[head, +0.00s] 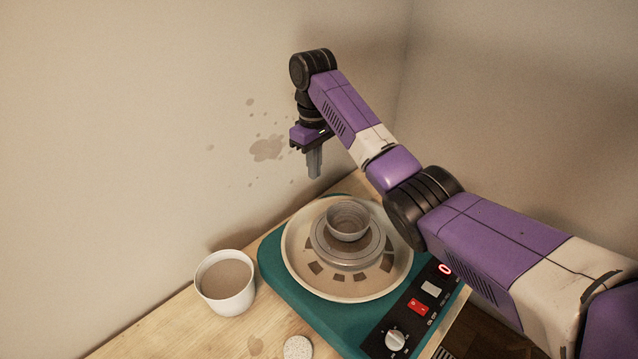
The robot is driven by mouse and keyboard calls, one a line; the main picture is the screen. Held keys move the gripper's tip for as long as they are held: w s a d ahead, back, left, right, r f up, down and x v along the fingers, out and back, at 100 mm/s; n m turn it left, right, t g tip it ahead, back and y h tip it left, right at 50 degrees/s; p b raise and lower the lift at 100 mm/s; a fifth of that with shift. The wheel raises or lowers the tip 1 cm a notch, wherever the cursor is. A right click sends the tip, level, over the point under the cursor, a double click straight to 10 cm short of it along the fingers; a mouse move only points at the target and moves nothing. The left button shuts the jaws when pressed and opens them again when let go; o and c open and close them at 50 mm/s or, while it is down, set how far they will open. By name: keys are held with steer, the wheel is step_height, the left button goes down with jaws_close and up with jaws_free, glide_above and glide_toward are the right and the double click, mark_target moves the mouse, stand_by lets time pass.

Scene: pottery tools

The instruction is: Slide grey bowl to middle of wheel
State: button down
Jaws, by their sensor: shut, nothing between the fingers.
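The grey bowl (347,221) stands upright on the grey wheel head (347,258) of the pottery wheel. It sits toward the far side of the wheel head, with more bare surface showing on its near side. My gripper (315,176) is shut and empty, pointing down, above and behind the bowl and a little to its left. It is apart from the bowl and touches nothing.
A cream splash pan (299,275) with brown marks rings the wheel head on the teal base (275,283). A white cup (225,281) stands left. A speckled round piece (298,347) lies in front. Walls rise close behind.

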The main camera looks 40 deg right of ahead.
mark_target(346, 221)
steer(key=shift+s+d+f+p, duration=0.1)
steer(key=shift+s+f+p, duration=0.45)
steer(key=shift+f, duration=0.95)
steer(key=shift+s+d+f+p, duration=0.1)
steer(key=shift+s+f+p, duration=0.2)
steer(key=shift+s+f, duration=0.9)
steer(key=shift+s+f+p, duration=0.3)
steer(key=shift+f+p, duration=0.1)
steer(key=shift+f, duration=1.45)
steer(key=shift+s+r+p, duration=0.2)
steer(key=shift+s+p, duration=0.3)
steer(key=shift+p, duration=0.15)
steer(key=shift+s, duration=0.3)
steer(key=shift+f, duration=0.2)
